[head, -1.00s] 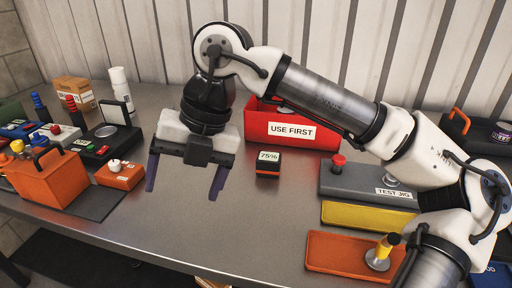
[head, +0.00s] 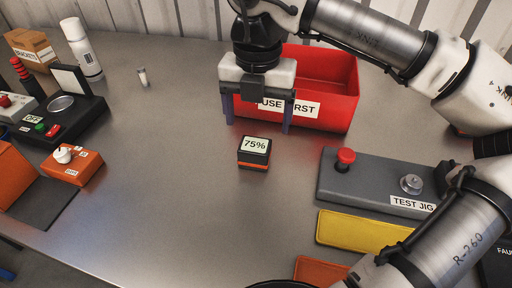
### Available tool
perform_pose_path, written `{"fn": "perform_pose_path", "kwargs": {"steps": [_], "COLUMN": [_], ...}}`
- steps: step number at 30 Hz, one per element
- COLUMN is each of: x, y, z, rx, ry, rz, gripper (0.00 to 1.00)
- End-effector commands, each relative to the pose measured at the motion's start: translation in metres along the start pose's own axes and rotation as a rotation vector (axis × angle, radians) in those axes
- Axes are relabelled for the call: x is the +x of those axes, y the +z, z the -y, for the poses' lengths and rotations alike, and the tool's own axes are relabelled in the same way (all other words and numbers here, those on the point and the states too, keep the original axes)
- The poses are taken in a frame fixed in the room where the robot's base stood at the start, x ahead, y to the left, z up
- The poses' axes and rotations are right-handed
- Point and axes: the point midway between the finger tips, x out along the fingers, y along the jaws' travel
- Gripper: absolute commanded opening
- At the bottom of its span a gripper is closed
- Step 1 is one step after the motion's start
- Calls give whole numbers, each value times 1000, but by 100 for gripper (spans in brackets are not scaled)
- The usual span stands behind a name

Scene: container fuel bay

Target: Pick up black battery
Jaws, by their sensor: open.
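A small black battery (head: 254,152) with an orange band near its base and a white "75%" label on top stands upright on the metal table in the head view. My gripper (head: 258,126) is open, its two dark fingers pointing down and spread apart. It hangs behind and above the battery as seen in the picture, in front of the red bin, with nothing between its fingers. The gripper covers part of the bin's "USE FIRST" label.
The red bin (head: 335,88) stands behind my gripper. A grey test jig (head: 375,180) with a red button is at right, with a yellow tray (head: 365,232) before it. An orange box (head: 72,166) and black scale (head: 60,118) are at left. The table left of the battery is clear.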

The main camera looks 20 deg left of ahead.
Motion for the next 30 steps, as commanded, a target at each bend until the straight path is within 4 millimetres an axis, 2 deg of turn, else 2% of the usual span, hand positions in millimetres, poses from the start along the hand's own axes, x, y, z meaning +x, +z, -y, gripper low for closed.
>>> {"fn": "perform_pose_path", "kwargs": {"steps": [4, 13, 21, 30], "x": [27, 50, 88, 94], "y": [0, 1, 4, 4], "z": [0, -3, -7, -7], "rx": [-2, -3, -3, -2], "ry": [1, 2, 3, 2], "rz": [-3, -2, -2, 0], "gripper": [82, 82, 82, 82]}}
